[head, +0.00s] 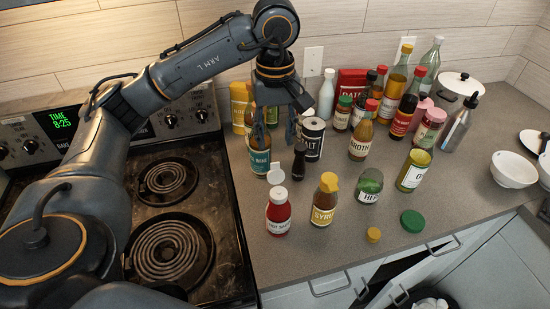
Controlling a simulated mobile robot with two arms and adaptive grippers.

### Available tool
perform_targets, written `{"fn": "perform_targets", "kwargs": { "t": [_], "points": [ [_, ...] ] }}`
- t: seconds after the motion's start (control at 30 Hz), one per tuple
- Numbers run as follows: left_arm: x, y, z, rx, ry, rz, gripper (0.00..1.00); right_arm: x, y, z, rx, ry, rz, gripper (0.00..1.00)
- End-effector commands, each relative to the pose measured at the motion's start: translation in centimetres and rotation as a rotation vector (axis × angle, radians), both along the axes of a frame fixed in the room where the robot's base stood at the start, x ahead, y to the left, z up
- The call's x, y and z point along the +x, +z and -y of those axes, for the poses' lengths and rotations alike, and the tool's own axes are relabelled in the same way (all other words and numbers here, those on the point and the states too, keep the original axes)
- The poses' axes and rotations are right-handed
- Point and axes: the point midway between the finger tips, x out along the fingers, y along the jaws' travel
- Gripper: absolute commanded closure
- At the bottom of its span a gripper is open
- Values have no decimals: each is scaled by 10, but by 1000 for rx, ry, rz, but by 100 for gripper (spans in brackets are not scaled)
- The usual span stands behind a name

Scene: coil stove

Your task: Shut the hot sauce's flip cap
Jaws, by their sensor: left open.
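The hot sauce (278,214) is a red bottle with a white cap, standing upright near the counter's left front, beside the stove. Its white flip cap (275,173) appears open, with the lid standing up at the back of the white top. My left gripper (276,136) hangs fingers down above and behind the bottle in the picture. Its fingers are apart with nothing held between them, and it is not touching the hot sauce. My right gripper is not in view.
A yellow-capped syrup bottle (325,200) stands just right of the hot sauce. A dark slim bottle (299,160) and a salt container (312,138) are behind. A green lid (412,220) and a small yellow cap (373,235) lie at the front right. The coil stove (222,200) is left.

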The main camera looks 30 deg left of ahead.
Motion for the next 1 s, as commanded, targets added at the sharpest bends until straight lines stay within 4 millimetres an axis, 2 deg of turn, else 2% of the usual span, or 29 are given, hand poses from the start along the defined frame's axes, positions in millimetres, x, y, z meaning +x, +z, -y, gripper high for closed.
{"fn": "perform_targets", "kwargs": {
  "t": [0.03,0.23,0.4,0.6,0.87,0.9,1.0],
  "points": [
    [-1,-10,1,-1,-1,-5,57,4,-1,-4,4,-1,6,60],
    [-1,-40,1,-2,-2,-4,57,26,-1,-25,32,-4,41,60],
    [-1,-59,0,-1,-1,-4,57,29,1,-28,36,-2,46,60],
    [0,-71,0,-1,0,-1,57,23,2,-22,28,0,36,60],
    [0,-72,0,-1,-1,1,57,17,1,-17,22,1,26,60],
    [0,-72,0,-1,-1,1,59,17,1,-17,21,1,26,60],
    [0,-72,0,-1,-1,1,79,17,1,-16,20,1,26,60]
  ]
}}
